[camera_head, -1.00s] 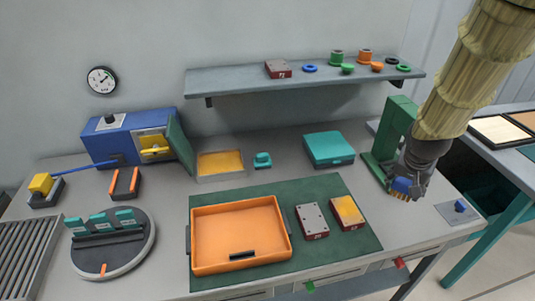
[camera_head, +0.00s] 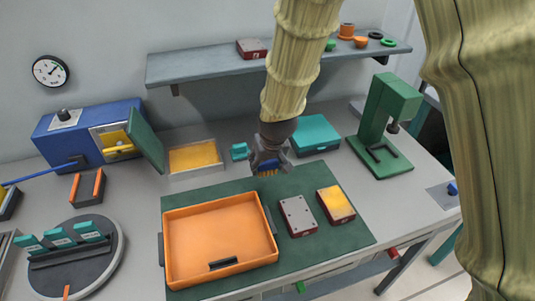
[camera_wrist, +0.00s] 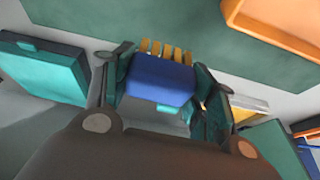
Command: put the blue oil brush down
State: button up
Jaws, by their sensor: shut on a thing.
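The blue oil brush (camera_wrist: 162,82) is a blue block with yellow bristles, seen between my fingers in the wrist view. My gripper (camera_head: 268,166) is shut on it, above the back edge of the green mat (camera_head: 330,229) in the head view. In that view most of the brush is hidden by the fingers; a little blue and the bristles show below them. The bristles point down toward the table.
On the mat are an orange tray (camera_head: 272,232), a grey block (camera_head: 297,215) and a yellow-topped block (camera_head: 335,204). Behind stand a teal box (camera_head: 315,134), a small teal piece (camera_head: 239,151) and a yellow-filled tray (camera_head: 195,157). A green press (camera_head: 385,125) stands at right.

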jog(key=shift+a+f, duration=0.15)
jog(key=shift+a, duration=0.3)
jog(key=shift+w, duration=0.35)
jog(key=w+p, duration=0.1)
jog(key=w, duration=0.4)
jog(key=w+d+f+p, duration=0.1)
jog(key=w+p, duration=0.1)
jog(key=w, duration=0.3)
jog(key=w+p, duration=0.2)
jog(key=w, duration=0.3)
jog(key=shift+d+f, duration=0.2)
jog(key=shift+f, duration=0.05)
jog(key=shift+f+p, duration=0.9)
jog(key=shift+f, duration=0.9)
jog(key=shift+f, duration=0.15)
jog(key=o, duration=1.2)
jog(key=shift+c, duration=0.2)
jog(key=shift+r, duration=0.25)
